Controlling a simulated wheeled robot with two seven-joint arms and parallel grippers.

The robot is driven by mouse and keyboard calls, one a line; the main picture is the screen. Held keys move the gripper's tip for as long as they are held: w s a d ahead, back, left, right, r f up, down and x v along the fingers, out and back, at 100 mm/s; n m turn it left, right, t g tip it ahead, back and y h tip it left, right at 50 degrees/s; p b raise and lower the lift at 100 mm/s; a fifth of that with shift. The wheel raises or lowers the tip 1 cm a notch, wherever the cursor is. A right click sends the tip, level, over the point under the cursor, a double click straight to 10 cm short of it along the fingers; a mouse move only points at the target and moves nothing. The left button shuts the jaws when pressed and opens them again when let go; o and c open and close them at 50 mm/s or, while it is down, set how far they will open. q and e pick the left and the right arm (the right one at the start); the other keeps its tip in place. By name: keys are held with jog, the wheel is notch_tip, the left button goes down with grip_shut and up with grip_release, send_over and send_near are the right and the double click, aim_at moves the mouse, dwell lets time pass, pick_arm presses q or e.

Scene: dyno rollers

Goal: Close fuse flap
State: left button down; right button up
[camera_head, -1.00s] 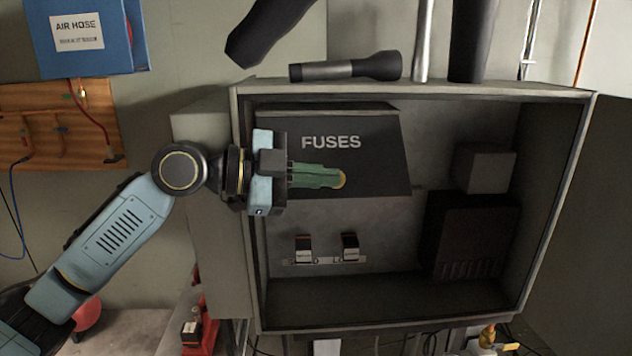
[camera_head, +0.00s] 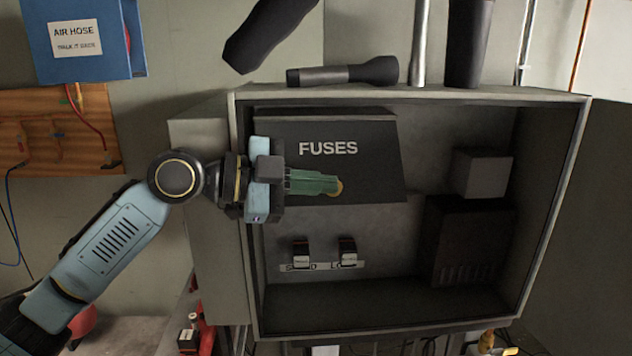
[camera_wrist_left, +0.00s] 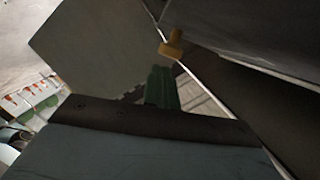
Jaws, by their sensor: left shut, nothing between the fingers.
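The fuse flap (camera_head: 370,165) is a dark panel lettered FUSES in the upper left of the open grey cabinet. It seems to stand out from the cabinet's back wall. My left gripper (camera_head: 325,184) has its green fingers together and empty, in front of the flap's lower part. A small yellowish knob (camera_head: 337,189) shows at the fingertips; I cannot tell from the head view whether they touch it. In the left wrist view the green fingertips (camera_wrist_left: 161,85) lie just below the orange-yellow knob (camera_wrist_left: 172,46), with a visible gap. My right gripper is not in view.
The cabinet's frame (camera_head: 400,328) surrounds the flap. Two small switches (camera_head: 301,254) sit below it; a dark box (camera_head: 465,240) and a grey box (camera_head: 482,175) are on the right. A flashlight (camera_head: 342,73) lies on the cabinet top.

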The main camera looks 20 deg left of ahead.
pick_arm(q)
jog(key=s+a+r+b, duration=0.2)
jog(key=s+a+r, duration=0.1)
jog(key=s+a, duration=0.4)
jog(key=s+d+r+n+t+y+p, duration=0.3)
jog(key=d+r+y+p, duration=0.15)
jog(key=y, duration=0.25)
jog(key=w+d+f+p, duration=0.1)
jog(key=w+f+p, duration=0.1)
jog(key=w+p, duration=0.1)
jog(key=w+d+f+p, duration=0.1)
jog(key=w+f+p, duration=0.1)
jog(key=w+p, duration=0.2)
jog(key=w+d+f+p, duration=0.1)
jog(key=w+f+p, duration=0.2)
jog(key=p, duration=0.1)
jog(key=shift+w, duration=0.15)
jog(key=shift+w+d+f, duration=0.1)
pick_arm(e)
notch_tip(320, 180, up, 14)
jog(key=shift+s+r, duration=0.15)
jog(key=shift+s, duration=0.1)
